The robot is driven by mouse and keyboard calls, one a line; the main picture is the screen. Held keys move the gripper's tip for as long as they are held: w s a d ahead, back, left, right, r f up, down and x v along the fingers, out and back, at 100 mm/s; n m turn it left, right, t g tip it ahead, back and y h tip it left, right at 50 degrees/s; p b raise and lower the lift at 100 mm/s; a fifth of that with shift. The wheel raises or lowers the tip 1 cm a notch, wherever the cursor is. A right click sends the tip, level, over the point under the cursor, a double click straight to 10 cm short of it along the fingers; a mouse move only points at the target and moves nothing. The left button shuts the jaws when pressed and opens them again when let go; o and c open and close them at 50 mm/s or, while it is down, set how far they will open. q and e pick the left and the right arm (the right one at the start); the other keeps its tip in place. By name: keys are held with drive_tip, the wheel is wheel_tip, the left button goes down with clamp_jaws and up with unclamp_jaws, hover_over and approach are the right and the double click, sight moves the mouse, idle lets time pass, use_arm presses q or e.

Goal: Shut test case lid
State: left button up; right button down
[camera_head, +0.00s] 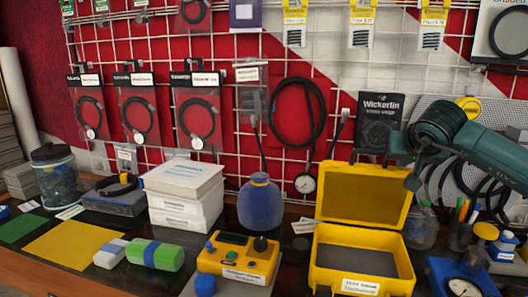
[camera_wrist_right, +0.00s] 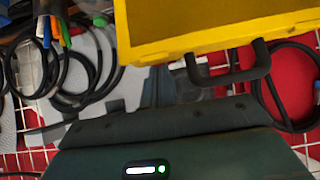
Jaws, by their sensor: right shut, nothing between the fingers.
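The yellow test case (camera_head: 362,258) stands on the bench right of centre, with a grey inside and a white label on its front. Its yellow lid (camera_head: 364,194) is open and stands upright at the back of the case. The lid also fills the upper right of the right wrist view (camera_wrist_right: 210,22), with a black handle (camera_wrist_right: 228,72) at its edge. My right gripper (camera_head: 411,178) is shut and empty beside the lid's upper right corner. I cannot tell whether it touches the lid. My left gripper is not in view.
A yellow regulator box (camera_head: 238,262) with knobs stands left of the case. A blue-based gauge stand (camera_head: 462,283) and a pen cup (camera_head: 461,234) are to the right. A blue round container (camera_head: 260,205) stands behind. A wire grid wall with hanging hoses closes the back.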

drive_tip(key=s+a+f+b, duration=0.2)
drive_tip(key=s+f+b, duration=0.3)
drive_tip(key=s, duration=0.5)
drive_tip(key=shift+s+a+f+g+b, duration=0.2)
drive_tip(key=shift+a+f+g+b, duration=0.15)
drive_tip(key=shift+f, duration=0.2)
idle(1.4)
drive_tip(key=shift+s, duration=0.1)
drive_tip(key=w+r+p+v, duration=0.1)
drive_tip(key=p+v, duration=0.2)
drive_tip(key=v, duration=0.4)
drive_tip(key=shift+r, duration=0.15)
idle(1.0)
drive_tip(key=shift+d, duration=0.1)
idle(0.4)
